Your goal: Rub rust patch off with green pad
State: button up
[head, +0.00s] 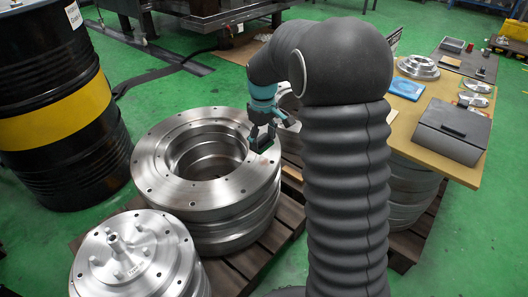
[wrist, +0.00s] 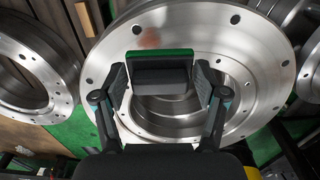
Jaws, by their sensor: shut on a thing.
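My gripper (wrist: 161,82) is shut on a black block with a green pad (wrist: 160,52) along its far edge. In the wrist view, a faint reddish-brown rust patch (wrist: 150,38) shows on the flange's flat face, just beyond the pad. The bare metal flange ring (wrist: 232,45) has bolt holes and a wide stepped bore. In the head view, my gripper (head: 264,131) is over the right part of the ring (head: 165,150), pointing down. The rust patch cannot be made out there. I cannot tell whether the pad touches the metal.
A round metal cover (head: 135,262) with a central stub stands in front of the ring. A black and yellow drum (head: 60,120) is at left. A wooden table (head: 412,112) with a grey box (head: 452,130) is at right. Green floor lies open behind the drum.

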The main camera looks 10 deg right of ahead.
jog(key=b, duration=0.4)
send_over(264, 168)
jog(key=shift+w+f, duration=0.2)
jog(key=shift+f, duration=3.1)
jog(key=shift+f+b, duration=0.45)
jog(key=shift+f, duration=0.55)
jog(key=shift+w+d+r+p, duration=0.1)
jog(key=shift+w+d+p, duration=0.3)
jog(key=shift+w, duration=0.2)
jog(key=shift+w+d+r+p, duration=0.1)
jog(key=shift+w+d+p, duration=0.3)
jog(key=shift+w, duration=0.15)
jog(key=shift+w+d+f+p, duration=0.1)
jog(key=shift+w+d+p, duration=0.45)
jog(key=shift+w, duration=0.35)
jog(key=shift+w+d+f+p, duration=0.1)
jog(key=shift+w+d+p, duration=0.2)
jog(key=shift+w+d, duration=0.45)
jog(key=shift+s+a+f+b, duration=0.1)
jog(key=shift+s+a+b, duration=0.1)
jog(key=shift+s+a, duration=0.5)
jog(key=shift+s+a+f+b, duration=0.1)
jog(key=shift+s+a+b, duration=0.1)
jog(key=shift+s+a, duration=0.45)
jog(key=shift+s+a+r, duration=0.1)
jog(key=shift+s+a, duration=0.3)
jog(key=shift+s, duration=0.4)
jog(key=shift+s+a, duration=0.35)
jog(key=shift+s, duration=0.4)
jog(key=shift+r, duration=0.1)
